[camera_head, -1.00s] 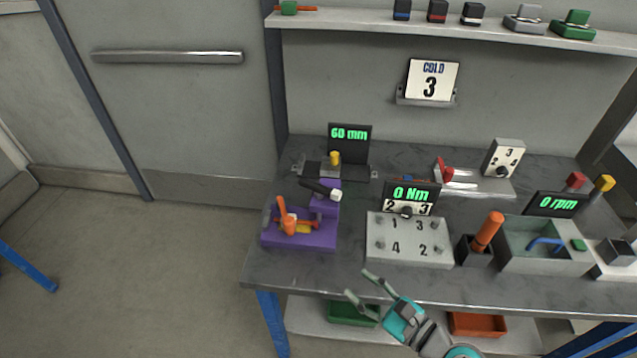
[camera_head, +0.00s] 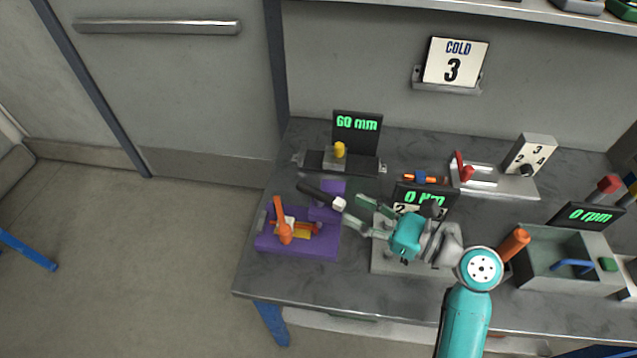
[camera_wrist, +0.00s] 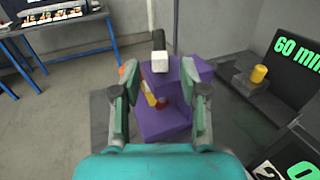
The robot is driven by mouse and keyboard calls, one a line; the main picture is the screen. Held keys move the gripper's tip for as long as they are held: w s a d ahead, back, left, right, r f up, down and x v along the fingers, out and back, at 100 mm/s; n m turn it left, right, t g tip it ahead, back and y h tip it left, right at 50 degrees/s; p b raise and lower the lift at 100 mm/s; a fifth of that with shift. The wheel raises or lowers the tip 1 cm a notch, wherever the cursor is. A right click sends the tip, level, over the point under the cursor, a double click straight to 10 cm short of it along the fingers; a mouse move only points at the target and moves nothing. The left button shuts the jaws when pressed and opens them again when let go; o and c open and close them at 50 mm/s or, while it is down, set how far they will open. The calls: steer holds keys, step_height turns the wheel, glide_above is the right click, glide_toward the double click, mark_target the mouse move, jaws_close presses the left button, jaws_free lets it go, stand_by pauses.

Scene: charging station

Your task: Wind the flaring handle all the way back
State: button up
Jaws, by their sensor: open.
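A purple fixture (camera_head: 300,243) stands at the bench's left end. On it are an orange handle (camera_head: 282,222) and yellow part (camera_head: 303,230). A black handle (camera_head: 318,193) with a pale square end (camera_head: 340,204) lies over the raised purple block; I cannot tell from its looks which handle is the flaring one. My gripper (camera_head: 353,210) is open and empty, just right of the pale end. In the wrist view, the pale end (camera_wrist: 160,62) shows ahead between the spread fingers (camera_wrist: 162,90), apparently untouched. The left finger hides most of the orange handle.
A slide with a yellow knob (camera_head: 340,149) and a "60 mm" display (camera_head: 357,124) stands behind. My arm covers much of the grey numbered plate (camera_head: 385,260). A grey tray (camera_head: 540,262) stands to the right. Floor is open left of the bench.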

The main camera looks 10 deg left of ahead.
mark_target(318, 191)
steer(key=x, duration=0.9)
steer(key=shift+w+a, duration=0.15)
steer(key=shift+a, duration=0.25)
jaws_close()
